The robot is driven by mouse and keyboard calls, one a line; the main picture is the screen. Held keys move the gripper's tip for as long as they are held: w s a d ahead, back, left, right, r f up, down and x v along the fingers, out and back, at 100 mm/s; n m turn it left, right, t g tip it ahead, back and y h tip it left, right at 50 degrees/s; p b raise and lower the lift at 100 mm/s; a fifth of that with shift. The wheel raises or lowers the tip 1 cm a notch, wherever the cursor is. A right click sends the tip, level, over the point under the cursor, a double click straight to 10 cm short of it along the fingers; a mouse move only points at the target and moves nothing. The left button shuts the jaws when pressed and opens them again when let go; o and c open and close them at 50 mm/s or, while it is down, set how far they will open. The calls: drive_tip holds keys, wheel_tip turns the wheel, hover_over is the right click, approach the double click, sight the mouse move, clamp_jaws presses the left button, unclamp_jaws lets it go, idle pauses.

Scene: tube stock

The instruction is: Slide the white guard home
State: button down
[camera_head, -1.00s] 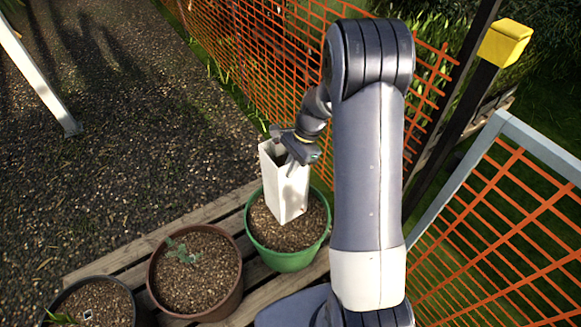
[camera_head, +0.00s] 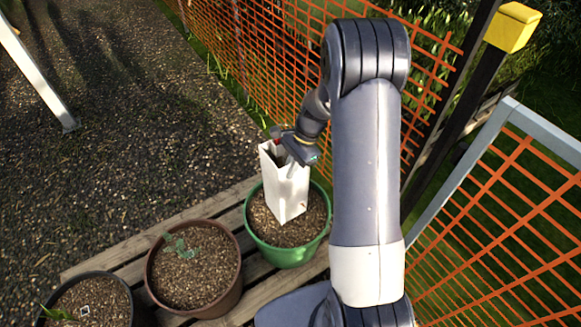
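The white guard (camera_head: 286,192) is a tall square tube, open at the top, standing nearly upright with a slight tilt in the green pot (camera_head: 277,254). Its lower end meets the brown soil. I cannot tell how deep it sits. My gripper (camera_head: 286,143) is at the guard's top rim, at its far right side, and looks to be touching or very close to it. The fingers are small and partly hidden, so I cannot tell whether they grip the wall. A small reddish tip (camera_head: 275,130) shows beside the gripper. The inside of the guard is dark.
A brown pot (camera_head: 154,281) with a small seedling and a dark pot (camera_head: 126,316) with a sprout stand to the left on wooden slats (camera_head: 257,277). Orange mesh fencing (camera_head: 262,68) runs behind and right. A yellow-capped post (camera_head: 510,27) stands right. Gravel lies open at left.

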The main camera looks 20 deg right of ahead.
wheel_tip(320, 180, down, 3)
drive_tip(key=shift+b, duration=0.85)
drive_tip(key=c, duration=2.1)
unclamp_jaws()
drive_tip(key=o, duration=0.5)
drive_tip(key=shift+o, duration=0.2)
drive_tip(key=p+v, duration=0.1)
drive_tip(key=v, duration=0.9)
drive_tip(key=shift+d+r, duration=0.15)
drive_tip(key=shift+r, duration=0.25)
